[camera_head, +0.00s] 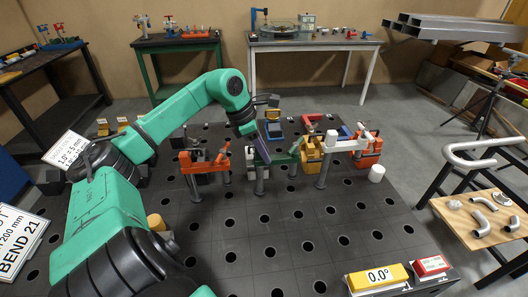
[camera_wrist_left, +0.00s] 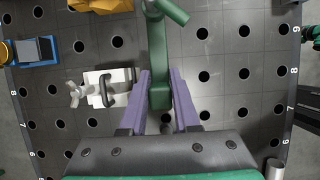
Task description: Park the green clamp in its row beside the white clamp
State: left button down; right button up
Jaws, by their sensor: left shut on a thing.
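My left gripper (camera_head: 262,138) reaches over the dark perforated table from the left, pointing down. Its purple fingers are shut on the green clamp (camera_head: 281,158), which also shows between them in the left wrist view (camera_wrist_left: 159,62). I cannot tell whether the clamp's foot touches the table. In the left wrist view the white clamp (camera_wrist_left: 104,88) lies left of the fingers. My right gripper is not in view.
An orange clamp (camera_head: 205,163) stands left of the green one. More orange and blue pieces stand behind and to the right, with a white cylinder (camera_head: 377,173). A yellow 0.0° block (camera_head: 377,278) sits at the front edge. The table's front middle is clear.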

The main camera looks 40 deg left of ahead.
pick_arm(q)
jog(key=c, duration=0.6)
grip_release()
jog(key=shift+o, duration=0.2)
jog(key=shift+f, duration=0.15)
jog(key=b+v, duration=0.1)
jog(key=v, duration=0.5)
jog(key=shift+b, duration=0.3)
jog(key=v, duration=0.8)
jog(key=shift+r+p, duration=0.35)
jog(key=shift+p, duration=0.1)
